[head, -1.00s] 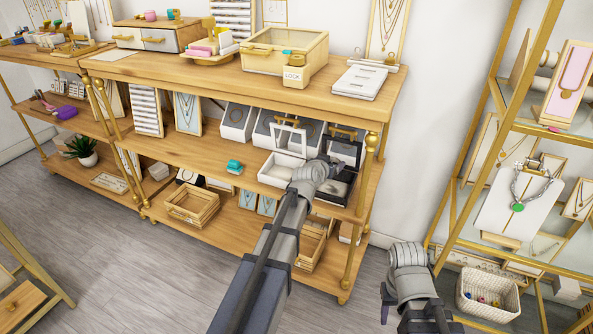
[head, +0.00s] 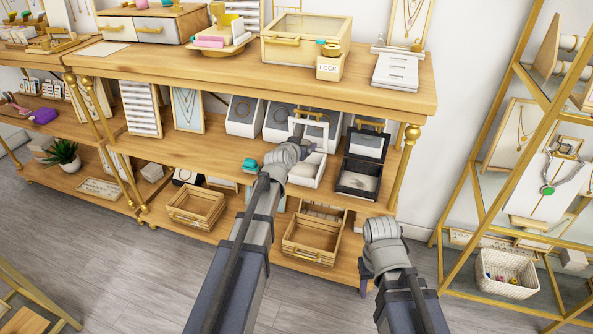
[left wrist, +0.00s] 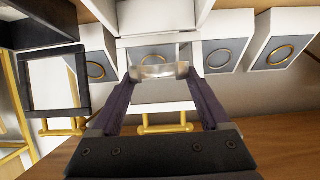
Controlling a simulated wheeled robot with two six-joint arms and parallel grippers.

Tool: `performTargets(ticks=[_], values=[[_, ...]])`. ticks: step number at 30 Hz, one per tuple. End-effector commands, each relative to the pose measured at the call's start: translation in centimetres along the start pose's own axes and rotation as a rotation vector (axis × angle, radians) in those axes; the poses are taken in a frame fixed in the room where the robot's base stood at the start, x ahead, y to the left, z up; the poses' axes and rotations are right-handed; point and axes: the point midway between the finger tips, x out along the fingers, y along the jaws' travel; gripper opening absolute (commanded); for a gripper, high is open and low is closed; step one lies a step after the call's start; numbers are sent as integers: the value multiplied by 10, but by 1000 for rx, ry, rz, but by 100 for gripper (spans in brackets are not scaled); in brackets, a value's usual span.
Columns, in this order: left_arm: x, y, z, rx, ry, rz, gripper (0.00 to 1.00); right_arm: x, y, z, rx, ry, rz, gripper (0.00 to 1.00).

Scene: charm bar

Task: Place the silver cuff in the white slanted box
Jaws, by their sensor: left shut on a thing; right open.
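My left gripper (left wrist: 160,75) is shut on the silver cuff (left wrist: 160,67), a shiny band across its fingertips in the left wrist view. In the head view, the left wrist (head: 285,155) hides the cuff. The gripper is at the middle shelf, in front of an open white box (head: 307,172) with a framed lid. White slanted boxes (head: 244,114) with grey faces and rings stand behind; one also shows in the left wrist view (left wrist: 220,58). I cannot tell which slanted box is meant. My right gripper (head: 364,278) is open, low before the shelf, mostly hidden by its wrist.
An open black box (head: 359,181) stands right of the white one; its frame shows at left in the left wrist view. A small teal item (head: 250,165) lies left on the shelf. The upper shelf (head: 250,78) overhangs. A wooden tray (head: 313,243) sits below.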

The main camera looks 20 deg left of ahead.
Motion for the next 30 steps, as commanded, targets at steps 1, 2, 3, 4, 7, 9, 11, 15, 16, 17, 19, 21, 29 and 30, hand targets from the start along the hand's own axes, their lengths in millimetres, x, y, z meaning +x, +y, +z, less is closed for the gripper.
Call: performTargets(ticks=[1, 2, 3, 4, 7, 9, 11, 15, 16, 17, 19, 21, 29, 30], values=[[1, 0, 2, 0, 0, 0, 26, 3, 0, 0, 0, 0, 0, 50], [2, 0, 4, 0, 0, 0, 26, 5, 0, 0, 0, 0, 0, 50], [3, 0, 7, 0, 0, 0, 26, 8, -1, 0, 0, 0, 1, 50], [4, 0, 10, 0, 0, 0, 26, 11, -1, -1, -1, 0, 1, 50], [9, 0, 22, 0, 0, 0, 26, 24, -2, -2, -2, 0, 2, 50], [14, 0, 33, 0, 0, 0, 26, 35, -3, -2, -2, 1, 3, 50], [17, 0, 42, 0, 0, 0, 26, 45, -4, -3, -5, 1, 1, 50], [24, 0, 58, 0, 0, 0, 26, 62, -7, -4, -9, 3, -1, 50], [24, 0, 59, 0, 0, 0, 26, 63, -7, -4, -9, 3, -1, 50], [25, 0, 60, 0, 0, 0, 26, 64, -7, -4, -10, 3, -2, 50], [25, 0, 59, 0, 0, 0, 26, 64, -7, -4, -10, 3, -2, 50], [24, 0, 58, 0, 0, 0, 26, 62, -7, -4, -10, 3, -2, 50], [33, 0, 79, 0, 0, 0, 26, 85, -10, -6, -13, 4, -4, 50], [35, 0, 84, 0, 0, 0, 26, 90, -10, -6, -13, 4, -4, 50]])
